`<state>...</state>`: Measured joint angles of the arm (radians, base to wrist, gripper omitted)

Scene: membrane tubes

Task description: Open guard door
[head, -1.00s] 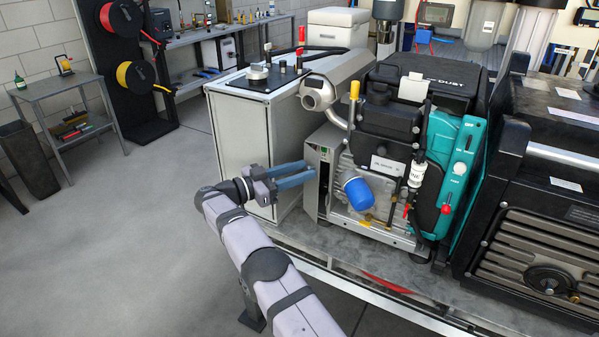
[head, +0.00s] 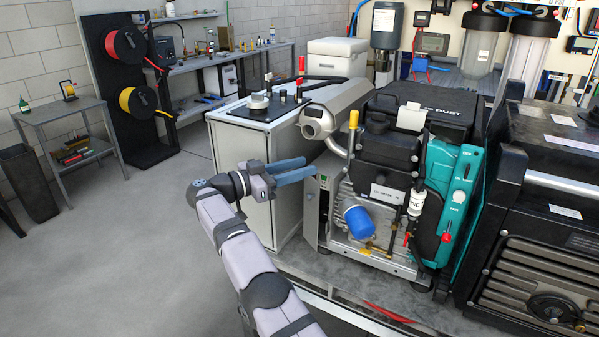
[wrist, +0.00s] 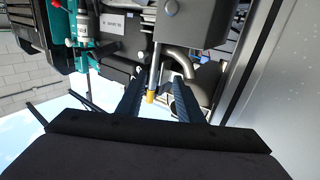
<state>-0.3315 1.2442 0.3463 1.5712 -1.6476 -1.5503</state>
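A narrow upright grey metal panel (head: 311,212), which looks like the guard door, stands at the left side of the teal and black engine unit (head: 446,185). A plate with a small green mark shows right beside it. My gripper (head: 311,167) has two blue fingers pointing right, just above the panel's top edge. In the wrist view my gripper (wrist: 155,80) has its fingers apart, with nothing held between them. A yellow-tipped rod (wrist: 150,97) shows between the fingers in that view, beyond them. I cannot tell whether the fingers touch the panel.
A white cabinet (head: 240,175) stands close behind my gripper. A silver exhaust pipe (head: 335,108) lies just above the fingers. A blue oil filter (head: 358,222) sticks out of the engine's front. A black machine (head: 535,240) is at the right. The floor (head: 110,250) at left is clear.

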